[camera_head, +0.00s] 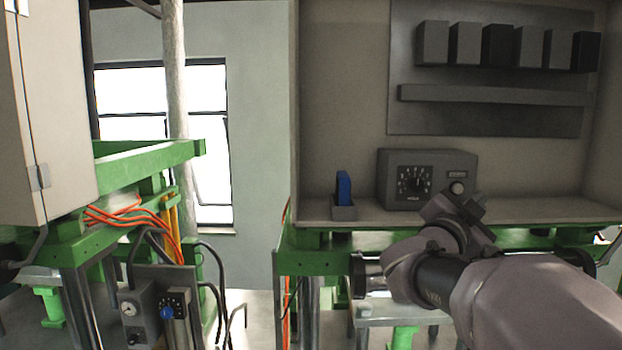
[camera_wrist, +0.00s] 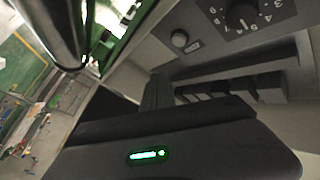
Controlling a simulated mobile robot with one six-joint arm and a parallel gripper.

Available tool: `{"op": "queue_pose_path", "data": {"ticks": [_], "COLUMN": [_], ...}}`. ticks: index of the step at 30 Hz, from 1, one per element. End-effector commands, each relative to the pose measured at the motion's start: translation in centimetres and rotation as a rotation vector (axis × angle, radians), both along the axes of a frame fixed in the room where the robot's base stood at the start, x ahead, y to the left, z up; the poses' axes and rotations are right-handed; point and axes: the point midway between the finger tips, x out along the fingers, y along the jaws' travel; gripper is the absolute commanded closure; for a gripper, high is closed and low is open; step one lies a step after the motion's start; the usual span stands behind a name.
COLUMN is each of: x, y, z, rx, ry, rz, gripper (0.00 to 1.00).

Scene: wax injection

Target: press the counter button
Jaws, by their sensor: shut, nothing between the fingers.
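The counter is a grey box (camera_head: 398,203) with a dark numbered dial (camera_head: 415,184) on its front and a small label at the upper right. Its round light-grey button (camera_head: 457,188) sits below that label. The wrist view also shows the button (camera_wrist: 180,39) and the dial (camera_wrist: 243,14). My gripper (camera_head: 468,205) is just in front of the box's lower right, close below the button in the picture. In the wrist view my gripper (camera_wrist: 157,90) is shut and empty, with a visible gap between its fingers and the button.
The box stands on a shelf (camera_head: 540,212) with a green frame. A blue object (camera_head: 344,187) stands in a small grey holder (camera_head: 344,213) to its left. Several dark blocks (camera_head: 467,43) hang on the panel above. Open space lies between the box and the blue object.

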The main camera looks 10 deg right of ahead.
Motion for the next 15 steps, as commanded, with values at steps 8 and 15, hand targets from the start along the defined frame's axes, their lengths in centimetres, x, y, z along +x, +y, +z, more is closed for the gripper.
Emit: {"op": "queue_pose_path", "data": {"ticks": [8, 15], "x": [3.5, 4.4], "y": [-0.8, -1.0], "z": [0.1, 0.0], "rx": [0.001, 0.0], "ry": [0.0, 0.0], "rz": [0.001, 0.0], "gripper": [1.0, 1.0]}}
